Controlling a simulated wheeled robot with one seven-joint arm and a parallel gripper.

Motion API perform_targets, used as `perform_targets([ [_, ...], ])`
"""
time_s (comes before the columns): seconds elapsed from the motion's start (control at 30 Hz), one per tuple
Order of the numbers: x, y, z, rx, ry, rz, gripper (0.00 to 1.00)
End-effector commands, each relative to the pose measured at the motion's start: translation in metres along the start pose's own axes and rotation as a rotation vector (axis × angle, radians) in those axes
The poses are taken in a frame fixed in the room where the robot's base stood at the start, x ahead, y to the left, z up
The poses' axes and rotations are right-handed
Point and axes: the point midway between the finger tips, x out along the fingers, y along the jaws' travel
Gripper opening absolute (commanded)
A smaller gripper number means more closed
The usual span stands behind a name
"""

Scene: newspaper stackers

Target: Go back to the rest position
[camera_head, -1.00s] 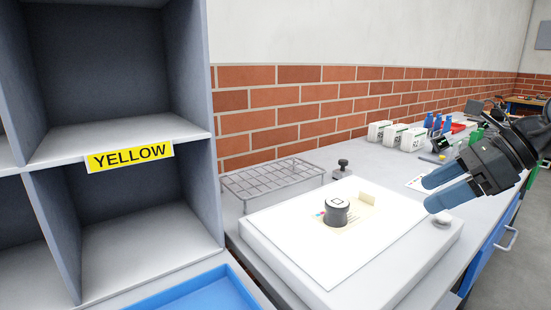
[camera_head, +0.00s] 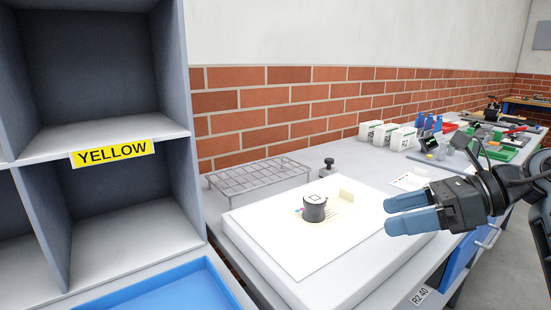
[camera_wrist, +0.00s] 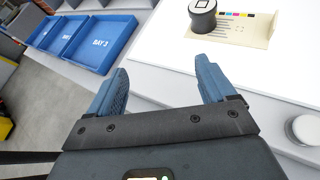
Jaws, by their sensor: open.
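My gripper (camera_head: 412,212) has two blue fingers and is at the right in the head view, above the right side of the white light board. In the wrist view my gripper (camera_wrist: 160,85) shows its two fingers well apart with nothing between them. A dark round cylinder with a square mark on its white top (camera_head: 314,208) stands on a cream card on the board. The cylinder (camera_wrist: 203,17) and the card (camera_wrist: 240,32) also show at the top of the wrist view, beyond the fingertips.
A grey shelf with a YELLOW label (camera_head: 112,152) stands at the left, a blue tray (camera_head: 165,288) below it. A wire rack (camera_head: 258,175) lies behind the board (camera_head: 265,235). White boxes (camera_head: 385,133) and tools line the bench farther right. Blue day trays (camera_wrist: 98,45) show in the wrist view.

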Motion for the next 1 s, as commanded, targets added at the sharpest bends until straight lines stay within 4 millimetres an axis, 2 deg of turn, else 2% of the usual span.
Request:
perform_targets([
  [0.23,0.045,0.06,-0.001,0.154,-0.29,0.157,0.84],
  [0.43,0.062,0.12,0.0,0.378,-0.591,0.31,0.84],
  [0.57,0.06,0.152,-0.004,0.552,-0.773,0.397,0.84],
  [0.73,0.048,0.187,-0.015,0.807,-0.99,0.496,0.84],
  [1.0,0.017,0.227,-0.055,1.264,-1.286,0.606,0.84],
])
